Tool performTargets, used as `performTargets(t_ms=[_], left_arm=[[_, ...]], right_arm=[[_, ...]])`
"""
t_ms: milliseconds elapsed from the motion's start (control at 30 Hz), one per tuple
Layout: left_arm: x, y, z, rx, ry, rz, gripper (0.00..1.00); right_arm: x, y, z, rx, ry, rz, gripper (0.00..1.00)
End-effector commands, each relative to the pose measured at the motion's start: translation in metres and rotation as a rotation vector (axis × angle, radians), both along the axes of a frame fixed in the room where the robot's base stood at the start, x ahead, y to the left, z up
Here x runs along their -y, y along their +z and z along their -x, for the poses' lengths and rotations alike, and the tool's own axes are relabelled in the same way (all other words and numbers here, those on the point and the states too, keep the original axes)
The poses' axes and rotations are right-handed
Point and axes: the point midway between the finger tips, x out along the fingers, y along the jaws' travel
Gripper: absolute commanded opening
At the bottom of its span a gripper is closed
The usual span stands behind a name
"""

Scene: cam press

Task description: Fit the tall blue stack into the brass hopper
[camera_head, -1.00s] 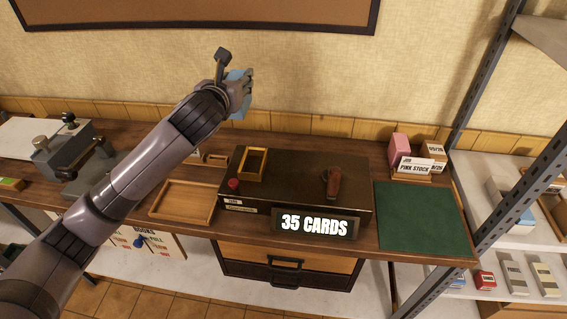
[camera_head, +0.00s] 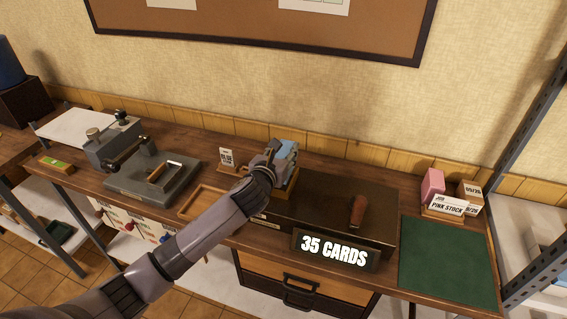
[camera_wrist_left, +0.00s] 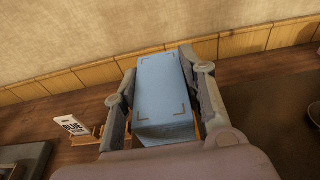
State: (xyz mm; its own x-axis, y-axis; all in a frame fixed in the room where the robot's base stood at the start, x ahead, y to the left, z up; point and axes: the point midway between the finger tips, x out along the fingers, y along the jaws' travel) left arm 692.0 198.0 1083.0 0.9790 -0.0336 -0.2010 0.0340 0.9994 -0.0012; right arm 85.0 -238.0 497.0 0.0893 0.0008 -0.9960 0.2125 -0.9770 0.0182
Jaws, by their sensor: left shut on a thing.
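My left gripper (camera_head: 274,156) is shut on the tall blue stack (camera_head: 287,150). In the left wrist view the blue stack (camera_wrist_left: 163,88) stands between the two fingers (camera_wrist_left: 160,105), its pale top with dark corner marks facing the camera. The brass hopper (camera_head: 291,187) is on the dark machine, directly below the gripper and mostly hidden by it. A bit of brass edge shows beside the stack in the wrist view. I cannot tell whether the stack's lower end is inside the hopper. My right gripper is not in view.
The dark machine (camera_head: 325,205) has a brown handle (camera_head: 357,210) and a "35 CARDS" sign (camera_head: 334,250). A wooden tray (camera_head: 203,202) and a grey press (camera_head: 150,180) are to the left. Pink stock (camera_head: 432,187) and a green mat (camera_head: 446,262) are to the right.

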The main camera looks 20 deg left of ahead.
Motion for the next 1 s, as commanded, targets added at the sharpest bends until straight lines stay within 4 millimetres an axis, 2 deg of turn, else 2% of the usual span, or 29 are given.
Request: performTargets(t_ms=[333,767,800,1000], left_arm=[[0.000,-0.042,0.000,0.000,0.000,0.001,0.00],[0.000,-0.048,0.000,0.002,0.000,-0.002,0.00],[0.000,-0.048,0.000,0.001,0.000,-0.002,0.40],[0.000,-0.048,0.000,0.000,0.000,-0.001,0.54]], right_arm=[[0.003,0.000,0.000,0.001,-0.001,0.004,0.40],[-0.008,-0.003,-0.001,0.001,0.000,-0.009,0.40],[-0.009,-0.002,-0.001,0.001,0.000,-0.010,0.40],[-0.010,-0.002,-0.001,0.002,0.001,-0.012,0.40]])
